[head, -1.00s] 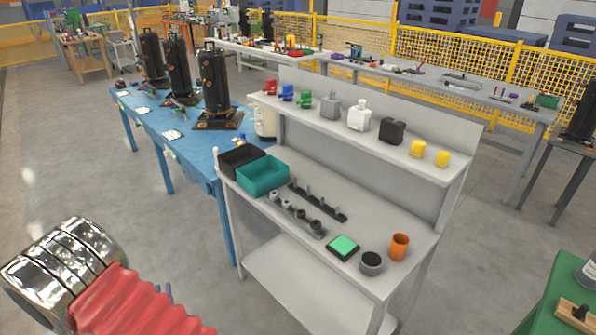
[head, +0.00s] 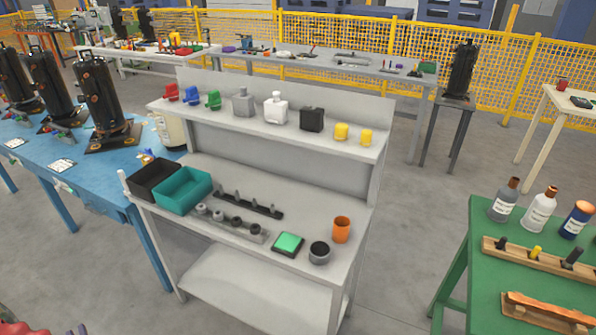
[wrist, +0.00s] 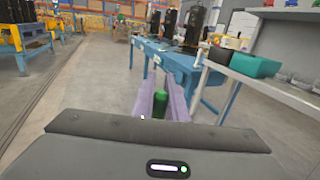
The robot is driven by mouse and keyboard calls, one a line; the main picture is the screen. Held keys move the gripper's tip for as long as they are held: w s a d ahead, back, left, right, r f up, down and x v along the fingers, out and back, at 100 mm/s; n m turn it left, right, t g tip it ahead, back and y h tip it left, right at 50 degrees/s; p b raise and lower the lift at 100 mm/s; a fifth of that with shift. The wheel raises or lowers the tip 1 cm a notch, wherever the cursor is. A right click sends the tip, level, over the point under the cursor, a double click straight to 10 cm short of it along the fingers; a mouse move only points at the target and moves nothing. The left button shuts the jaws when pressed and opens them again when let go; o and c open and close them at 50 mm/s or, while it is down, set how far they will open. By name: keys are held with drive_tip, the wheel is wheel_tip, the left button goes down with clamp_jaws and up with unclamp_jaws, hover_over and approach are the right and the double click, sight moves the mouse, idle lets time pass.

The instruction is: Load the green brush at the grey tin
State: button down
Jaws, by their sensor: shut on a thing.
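My gripper (wrist: 160,107) shows in the wrist view with two purple fingers shut on a green cylindrical thing, which I take for the green brush (wrist: 160,104). Its bristle end cannot be made out. The gripper is in the open air over the floor, left of the benches. In the head view, a small round grey tin (head: 319,253) with a dark inside stands at the front right of the grey bench, well apart from the gripper. Only a bit of my arm shows at the lower left there.
An orange cup (head: 341,230) stands behind the tin and a green pad (head: 288,244) left of it. Teal (head: 183,192) and black (head: 154,180) bins sit at the bench's left. A shelf (head: 270,130) overhangs the back. A green table (head: 470,240) stands right, across clear floor.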

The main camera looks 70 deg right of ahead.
drive_tip(key=s+d+r+m+g+h, duration=0.3)
drive_tip(key=s+d+r+g, duration=0.1)
drive_tip(key=d, duration=0.8)
drive_tip(key=s+d+r+m+g+h, duration=0.2)
drive_tip(key=s+d+r+m+g, duration=0.15)
drive_tip(key=d, duration=0.95)
drive_tip(key=s+d+r+m+g+h, duration=0.25)
drive_tip(key=s+d+r+g, duration=0.2)
drive_tip(key=d, duration=0.75)
drive_tip(key=s+d+r+m+g+y, duration=0.1)
drive_tip(key=s+d+r+m+g, duration=0.1)
drive_tip(key=s+d, duration=0.4)
drive_tip(key=s+d+r+m+g, duration=0.2)
drive_tip(key=s+d+r+g, duration=0.2)
drive_tip(key=s, duration=1.1)
drive_tip(key=s+d+r+m+g+y, duration=0.1)
drive_tip(key=s+d+r+g, duration=0.3)
drive_tip(key=s+d, duration=0.4)
drive_tip(key=s+m+g, duration=0.1)
drive_tip(key=s, duration=0.1)
drive_tip(key=shift+s+g+y, duration=0.3)
drive_tip(key=shift+s+y, duration=0.05)
drive_tip(key=shift+d+f, duration=0.1)
